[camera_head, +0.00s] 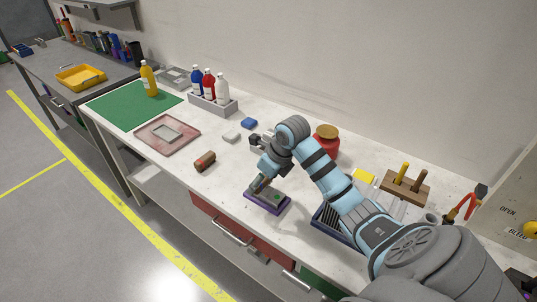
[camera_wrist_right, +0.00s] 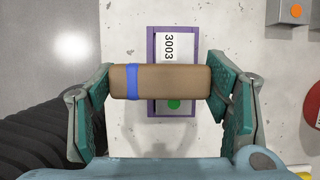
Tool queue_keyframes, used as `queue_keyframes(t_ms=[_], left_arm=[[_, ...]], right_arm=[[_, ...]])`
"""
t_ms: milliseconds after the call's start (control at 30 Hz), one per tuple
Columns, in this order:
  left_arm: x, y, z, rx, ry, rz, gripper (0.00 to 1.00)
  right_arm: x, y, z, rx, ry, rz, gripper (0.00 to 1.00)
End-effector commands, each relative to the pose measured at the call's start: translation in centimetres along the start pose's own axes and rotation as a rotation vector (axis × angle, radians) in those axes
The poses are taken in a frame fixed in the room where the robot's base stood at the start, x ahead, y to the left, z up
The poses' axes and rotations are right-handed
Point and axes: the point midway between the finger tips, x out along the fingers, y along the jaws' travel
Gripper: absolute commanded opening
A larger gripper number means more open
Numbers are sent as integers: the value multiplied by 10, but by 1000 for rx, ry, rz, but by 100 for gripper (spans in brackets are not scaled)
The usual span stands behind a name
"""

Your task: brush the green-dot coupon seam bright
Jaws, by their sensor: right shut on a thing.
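My right gripper (camera_head: 263,186) is over a purple-edged tray (camera_head: 252,203) near the bench's front edge. In the right wrist view the gripper (camera_wrist_right: 160,84) is shut on a brown cylindrical handle with a blue band (camera_wrist_right: 175,81), held crosswise over the tray (camera_wrist_right: 152,48). The tray carries a label reading 3003 and a grey coupon (camera_wrist_right: 159,107) with a green dot (camera_wrist_right: 174,104). The handle hides the coupon's middle, so I cannot see its seam, or whether the held tool touches it. My left gripper is not in view.
Another brown cylinder (camera_head: 205,161) lies left of the tray. A reddish plate (camera_head: 150,142), a green mat (camera_head: 120,100) and a bottle caddy (camera_head: 213,106) are farther left. A red pot (camera_head: 326,141) stands behind my right arm, and a wooden tool block (camera_head: 405,187) is to the right.

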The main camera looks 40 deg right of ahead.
Motion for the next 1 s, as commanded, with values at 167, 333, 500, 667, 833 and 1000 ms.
queue_keyframes(t_ms=[167,333,500,667,833,1000], left_arm=[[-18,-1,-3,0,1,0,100],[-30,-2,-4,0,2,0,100],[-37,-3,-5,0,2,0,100],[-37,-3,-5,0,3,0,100],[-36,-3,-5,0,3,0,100],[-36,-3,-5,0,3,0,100]], right_arm=[[-20,-3,5,5,0,-4,48],[-35,-4,9,9,0,-5,48],[-43,-6,10,13,0,-6,48],[-44,-6,10,15,0,-7,48],[-43,-6,10,15,0,-7,48],[-43,-6,10,15,0,-7,48]])
